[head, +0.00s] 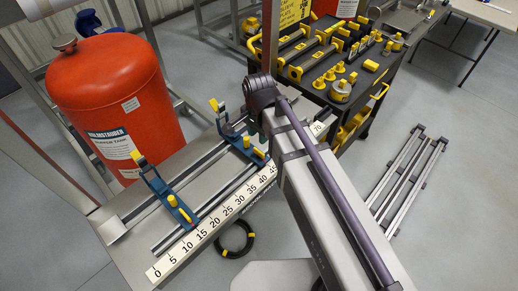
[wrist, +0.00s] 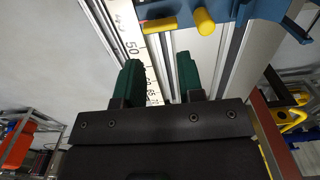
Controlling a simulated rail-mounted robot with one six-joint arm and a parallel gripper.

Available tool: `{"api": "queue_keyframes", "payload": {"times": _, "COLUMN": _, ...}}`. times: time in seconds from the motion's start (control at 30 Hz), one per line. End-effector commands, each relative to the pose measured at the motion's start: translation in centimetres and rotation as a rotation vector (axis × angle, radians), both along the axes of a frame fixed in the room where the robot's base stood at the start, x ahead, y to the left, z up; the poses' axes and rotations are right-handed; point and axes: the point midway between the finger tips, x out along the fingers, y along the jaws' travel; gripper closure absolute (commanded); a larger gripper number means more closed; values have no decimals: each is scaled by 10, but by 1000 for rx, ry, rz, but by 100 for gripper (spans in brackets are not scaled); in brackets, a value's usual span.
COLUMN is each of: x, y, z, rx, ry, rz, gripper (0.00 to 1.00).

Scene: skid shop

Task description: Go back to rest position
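My gripper shows in the wrist view (wrist: 160,80) with its two green fingers apart and nothing between them. The fingers stand in front of the scale strip (wrist: 131,40) and the metal rails (wrist: 205,60). A blue clamp (wrist: 290,12) with yellow knobs is close by at the top of the wrist view. In the head view my arm reaches from the bottom right toward the bench, and its end is hidden behind the arm links.
A red tank (head: 110,95) stands left of the bench. Two blue clamps (head: 168,190) (head: 238,135) sit on the rails above the number scale (head: 215,220). A black cart (head: 375,95) holds yellow-handled tools behind. A rail frame (head: 408,175) and a black cable coil (head: 236,240) lie on the floor.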

Motion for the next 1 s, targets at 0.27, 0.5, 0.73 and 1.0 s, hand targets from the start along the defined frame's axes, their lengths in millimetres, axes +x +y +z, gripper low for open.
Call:
{"api": "queue_keyframes", "payload": {"times": 0.27, "x": 0, "y": 0, "z": 0, "rx": 0, "ry": 0, "rz": 91, "gripper": 65}}
{"api": "queue_keyframes", "payload": {"times": 0.5, "x": -37, "y": -53, "z": 0, "rx": -1, "ry": 1, "rz": 761, "gripper": 65}}
{"api": "queue_keyframes", "payload": {"times": 0.73, "x": -66, "y": -145, "z": 0, "rx": -1, "ry": 1, "rz": 815, "gripper": 65}}
{"api": "queue_keyframes", "payload": {"times": 1.0, "x": -64, "y": -151, "z": 0, "rx": -1, "ry": 1, "rz": 799, "gripper": 65}}
